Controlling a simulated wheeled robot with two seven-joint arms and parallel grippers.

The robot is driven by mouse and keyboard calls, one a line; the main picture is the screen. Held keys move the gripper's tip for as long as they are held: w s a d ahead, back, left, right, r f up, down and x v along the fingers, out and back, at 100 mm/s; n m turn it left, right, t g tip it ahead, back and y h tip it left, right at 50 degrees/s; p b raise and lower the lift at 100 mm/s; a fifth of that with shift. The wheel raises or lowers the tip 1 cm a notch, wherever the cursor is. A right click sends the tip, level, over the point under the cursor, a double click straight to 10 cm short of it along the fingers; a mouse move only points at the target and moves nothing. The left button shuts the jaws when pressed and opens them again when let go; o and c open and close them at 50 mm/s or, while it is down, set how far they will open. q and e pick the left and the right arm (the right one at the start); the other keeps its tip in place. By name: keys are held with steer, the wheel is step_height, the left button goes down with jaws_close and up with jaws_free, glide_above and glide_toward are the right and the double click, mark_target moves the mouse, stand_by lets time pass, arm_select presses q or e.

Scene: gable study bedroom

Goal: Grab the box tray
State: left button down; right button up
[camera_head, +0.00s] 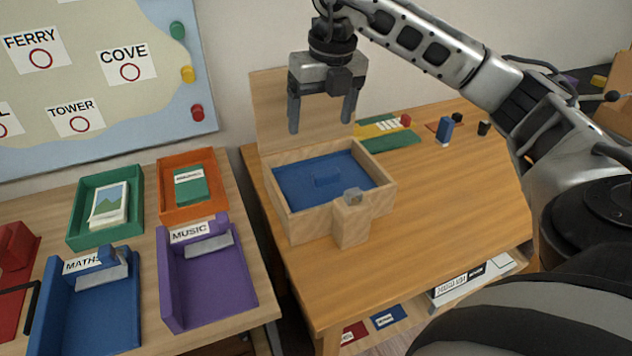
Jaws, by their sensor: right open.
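A wooden box (308,223) stands near the left edge of the right-hand wooden table, its lid (272,100) raised upright at the back. The blue box tray (300,184) lies inside it, with a small raised blue grip (327,176) near its middle. A wooden block with a grey catch (351,197) is at the box's front. My right gripper (321,122) is open and empty, pointing down above the back of the box, in front of the lid and apart from the tray. My left gripper is out of view.
Green and yellow flat pieces (385,132) lie behind the box, with a blue upright block (445,131) farther right. The table's front right (430,220) is clear. Coloured trays, including a purple one (215,283), fill the left table.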

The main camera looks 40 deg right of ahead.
steer(key=d, duration=0.2)
glide_above(327, 172)
steer(key=a, duration=0.1)
step_height(327, 172, down, 8)
steer(key=shift+m+h, duration=0.3)
steer(key=shift+h, duration=0.1)
steer(key=shift+d+f, duration=0.25)
steer(key=shift+f, duration=1.45)
steer(key=shift+d+f, duration=0.2)
steer(key=shift+f, duration=1.5)
steer(key=c, duration=1.1)
